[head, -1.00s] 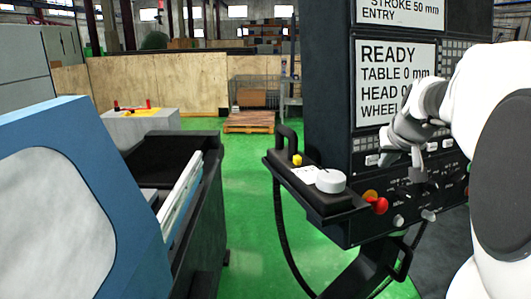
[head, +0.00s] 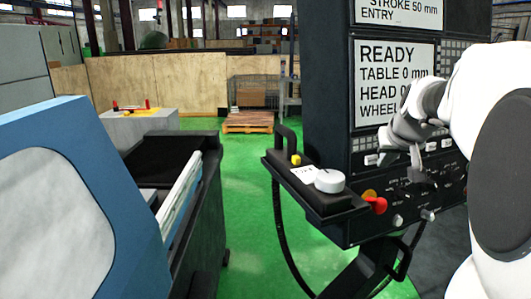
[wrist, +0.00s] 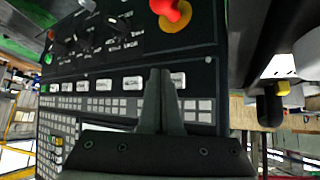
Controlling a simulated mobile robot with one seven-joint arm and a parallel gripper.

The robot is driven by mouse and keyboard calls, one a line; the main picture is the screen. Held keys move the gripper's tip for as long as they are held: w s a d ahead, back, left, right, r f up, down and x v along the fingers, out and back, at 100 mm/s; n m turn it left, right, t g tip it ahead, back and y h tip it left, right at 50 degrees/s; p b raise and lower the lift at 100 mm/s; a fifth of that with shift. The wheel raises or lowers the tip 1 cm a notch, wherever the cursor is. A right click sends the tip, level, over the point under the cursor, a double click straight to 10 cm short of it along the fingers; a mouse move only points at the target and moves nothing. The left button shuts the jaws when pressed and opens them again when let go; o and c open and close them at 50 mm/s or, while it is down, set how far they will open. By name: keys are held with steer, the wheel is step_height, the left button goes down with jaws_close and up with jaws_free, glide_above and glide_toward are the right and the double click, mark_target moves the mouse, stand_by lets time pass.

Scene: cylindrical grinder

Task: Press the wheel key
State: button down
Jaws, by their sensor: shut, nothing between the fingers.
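The black control panel (head: 355,220) stands at the right in the head view. A row of small white keys runs below its READY screen (head: 394,84); one white key (head: 371,160) shows left of my gripper. The key labels are too small to read, so I cannot tell which is the wheel key. In the wrist view, the row of white keys (wrist: 104,84) crosses the panel behind my gripper (wrist: 161,72). My gripper is shut and empty, its fingers covering part of the row beside one key (wrist: 178,80). I cannot tell whether the fingertips touch the panel.
A red knob with a yellow base (wrist: 171,12) and several small dials sit beyond the key row. A shelf (head: 318,205) with a white round knob (head: 329,181) juts from the panel's left. A blue machine cover (head: 110,150) stands left, with green floor between.

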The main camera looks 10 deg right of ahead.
steer(key=shift+w, duration=0.15)
stand_by(0.4)
steer(key=shift+w+f, duration=0.1)
steer(key=shift+w, duration=0.2)
